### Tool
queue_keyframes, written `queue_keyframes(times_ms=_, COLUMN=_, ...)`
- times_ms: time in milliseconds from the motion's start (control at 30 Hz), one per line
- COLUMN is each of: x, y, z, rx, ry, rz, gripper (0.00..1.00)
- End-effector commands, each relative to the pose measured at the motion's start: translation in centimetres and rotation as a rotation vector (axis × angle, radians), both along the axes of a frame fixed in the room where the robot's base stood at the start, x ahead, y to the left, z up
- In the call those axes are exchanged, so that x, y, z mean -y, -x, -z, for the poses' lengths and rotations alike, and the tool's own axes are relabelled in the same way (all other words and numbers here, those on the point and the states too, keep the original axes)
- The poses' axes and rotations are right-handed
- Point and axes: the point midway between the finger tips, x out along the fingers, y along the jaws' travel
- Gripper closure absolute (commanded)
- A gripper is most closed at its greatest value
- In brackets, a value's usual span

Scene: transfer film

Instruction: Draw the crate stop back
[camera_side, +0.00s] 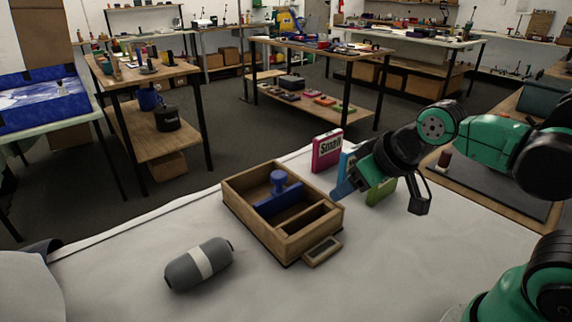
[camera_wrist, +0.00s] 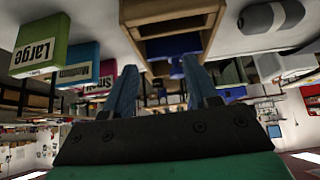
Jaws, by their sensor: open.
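The wooden crate (camera_side: 235,215) stands on the pale work table, open at the top. A blue stop (camera_side: 279,201) with a round upright knob (camera_side: 279,178) sits across its inside. A wooden divider lies to the right of the stop. My gripper (camera_side: 342,188) is above the table to the right of the crate, apart from it, with its blue fingers pointing down and left. In the wrist view my gripper (camera_wrist: 159,64) has its two fingers spread with nothing between them. The crate (camera_wrist: 165,18) shows beyond the fingertips, with the blue stop (camera_wrist: 178,45) partly visible inside.
A grey cylinder with a white band (camera_side: 200,263) lies left of the crate. Behind my gripper stand a pink box (camera_side: 327,150), a blue box (camera_side: 348,158) and a green box (camera_side: 381,191). A small framed plate (camera_side: 322,251) projects at the crate's near right side.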

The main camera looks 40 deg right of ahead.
Motion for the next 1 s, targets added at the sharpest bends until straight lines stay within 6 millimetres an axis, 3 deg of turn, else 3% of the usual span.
queue_keyframes(times_ms=33, x=0.0, y=0.0, z=0.0, rx=0.000, ry=0.000, rz=0.000, gripper=0.47)
queue_keyframes(times_ms=100, x=0.0, y=0.0, z=0.0, rx=-0.002, ry=0.001, rz=-0.002, gripper=0.27)
queue_keyframes(times_ms=133, x=0.0, y=-0.1, z=-0.1, rx=-0.005, ry=0.003, rz=-0.005, gripper=0.25)
queue_keyframes(times_ms=333, x=-0.2, y=-2.3, z=-2.0, rx=-0.091, ry=0.058, rz=-0.097, gripper=0.25)
queue_keyframes(times_ms=567, x=-0.8, y=-7.7, z=-4.0, rx=-0.286, ry=0.160, rz=-0.327, gripper=0.25)
queue_keyframes(times_ms=800, x=-1.5, y=-13.0, z=-2.9, rx=-0.475, ry=0.223, rz=-0.578, gripper=0.25)
queue_keyframes(times_ms=1000, x=-1.9, y=-15.2, z=-1.3, rx=-0.567, ry=0.239, rz=-0.717, gripper=0.25)
